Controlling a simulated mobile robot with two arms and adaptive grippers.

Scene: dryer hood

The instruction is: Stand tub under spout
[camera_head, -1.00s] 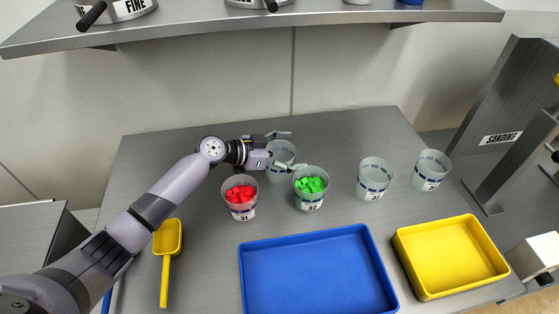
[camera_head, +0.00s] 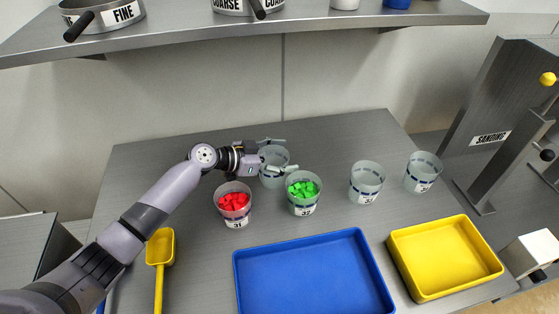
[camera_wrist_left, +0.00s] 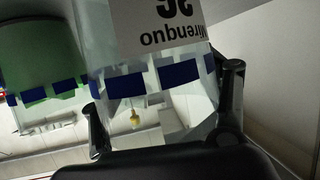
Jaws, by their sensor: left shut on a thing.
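My left gripper (camera_head: 274,155) is shut on a clear empty-looking tub (camera_head: 273,180) at the back of the table, with one finger on each side of it. The left wrist view shows this tub (camera_wrist_left: 150,82) close up between the fingers, with a blue dashed band and a label that appears upside down. It looks upright; I cannot tell if it touches the table. A tub of green pieces (camera_head: 303,205) stands just in front and right. A tub of red pieces (camera_head: 235,221) stands to the left. My right gripper is not in view. I cannot make out a spout clearly.
Two more clear tubs (camera_head: 366,169) and (camera_head: 423,172) stand to the right. A blue tray (camera_head: 238,272) and a yellow tray (camera_head: 440,290) lie in front. A yellow scoop (camera_head: 160,260) lies left. A grey stand marked SANDING (camera_head: 489,139) is beyond the right edge. A shelf (camera_head: 190,41) overhangs behind.

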